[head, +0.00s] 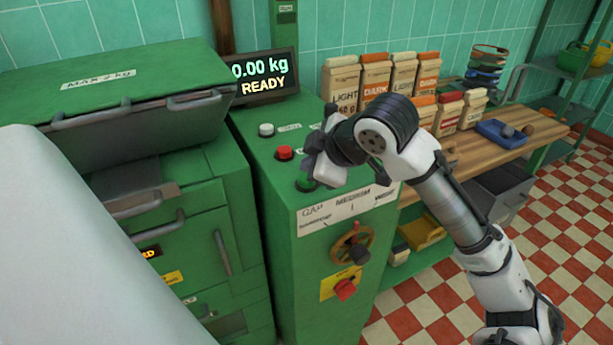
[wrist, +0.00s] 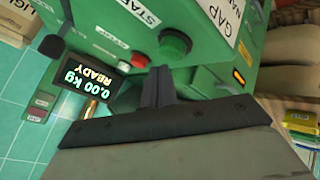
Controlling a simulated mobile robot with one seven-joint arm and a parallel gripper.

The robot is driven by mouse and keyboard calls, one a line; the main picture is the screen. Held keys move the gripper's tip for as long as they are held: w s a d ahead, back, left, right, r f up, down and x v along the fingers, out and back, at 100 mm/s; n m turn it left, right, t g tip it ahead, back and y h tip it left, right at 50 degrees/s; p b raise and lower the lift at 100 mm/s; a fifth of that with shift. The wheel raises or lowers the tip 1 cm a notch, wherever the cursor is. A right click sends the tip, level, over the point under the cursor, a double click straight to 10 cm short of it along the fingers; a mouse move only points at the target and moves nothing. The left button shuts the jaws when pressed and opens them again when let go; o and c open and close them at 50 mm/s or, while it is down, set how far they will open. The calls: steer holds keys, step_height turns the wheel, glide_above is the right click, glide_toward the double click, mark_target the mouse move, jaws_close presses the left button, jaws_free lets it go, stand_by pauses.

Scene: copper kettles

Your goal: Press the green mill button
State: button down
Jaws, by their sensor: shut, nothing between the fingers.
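The green mill button (head: 306,184) is the nearest of three on the sloping top of the green mill cabinet (head: 276,200). It also shows in the wrist view (wrist: 174,43), next to a START label. My gripper (head: 318,170) is over the panel just beside the green button and hides part of the panel. In the wrist view my gripper's fingertips (wrist: 157,74) are together and empty, close to the button. I cannot tell whether they touch it.
A red button (head: 284,153) and a white button (head: 266,130) sit farther back on the panel. A display (head: 262,77) reads 0.00 kg READY. A handwheel (head: 354,247) and red knob (head: 345,289) are on the cabinet front. Paper bags (head: 341,84) stand on a wooden shelf to the right.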

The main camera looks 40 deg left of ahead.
steer(key=shift+f, duration=0.35)
steer(key=shift+f+b, duration=0.45)
steer(key=shift+f, duration=0.1)
stand_by(0.5)
steer(key=shift+r, duration=0.1)
steer(key=shift+r+p, duration=0.85)
step_height(320, 180, up, 5)
steer(key=p, duration=0.4)
steer(key=shift+r, duration=0.1)
stand_by(0.8)
